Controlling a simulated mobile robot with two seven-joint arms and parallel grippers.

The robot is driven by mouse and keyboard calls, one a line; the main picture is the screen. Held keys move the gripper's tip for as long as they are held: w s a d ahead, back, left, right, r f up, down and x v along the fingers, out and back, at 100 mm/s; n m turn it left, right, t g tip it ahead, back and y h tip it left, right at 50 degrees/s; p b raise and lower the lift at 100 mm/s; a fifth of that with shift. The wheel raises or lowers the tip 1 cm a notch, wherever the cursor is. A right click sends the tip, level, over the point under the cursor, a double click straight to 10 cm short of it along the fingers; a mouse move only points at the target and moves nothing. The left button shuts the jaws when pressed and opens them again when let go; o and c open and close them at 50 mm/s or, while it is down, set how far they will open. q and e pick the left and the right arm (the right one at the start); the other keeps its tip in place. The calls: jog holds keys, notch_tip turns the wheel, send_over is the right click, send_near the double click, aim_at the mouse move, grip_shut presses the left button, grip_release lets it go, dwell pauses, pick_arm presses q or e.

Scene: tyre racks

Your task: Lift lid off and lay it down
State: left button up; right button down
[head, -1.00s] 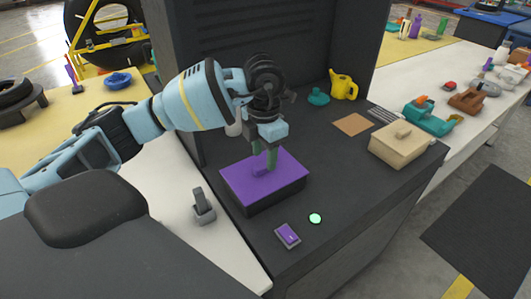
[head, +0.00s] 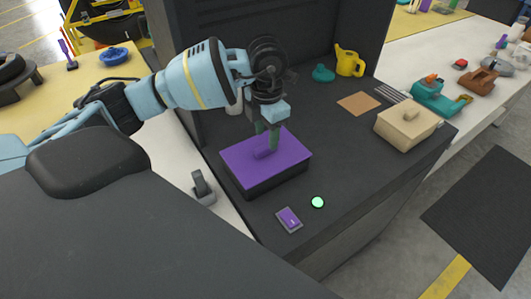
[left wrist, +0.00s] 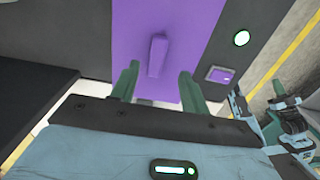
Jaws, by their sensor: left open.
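A dark box (head: 262,186) stands on the dark bench, covered by a purple lid (head: 290,155) with a raised bar handle (head: 264,153). The lid lies flat on the box. My left gripper (head: 267,143) is over the lid, pointing down, with its green fingers apart. In the left wrist view, the handle (left wrist: 157,55) shows ahead of and between the fingers of my left gripper (left wrist: 158,80); contact is not visible. What looks like my right gripper (left wrist: 285,115) shows at the right edge of that view, its jaws unclear.
A purple switch (head: 289,219) and a lit green button (head: 317,202) sit in front of the box. A beige box (head: 404,128) stands at the bench's right. A yellow watering can (head: 349,61) and a brown square (head: 358,103) are behind. Bench surface right of the purple lid is clear.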

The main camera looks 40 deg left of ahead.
aim_at(266, 146)
pick_arm(q)
jog(key=f, duration=0.5)
jog(key=shift+w+a, duration=0.1)
jog(key=shift+a, duration=0.1)
jog(key=shift+c, duration=0.3)
jog(key=shift+r, duration=0.1)
grip_shut()
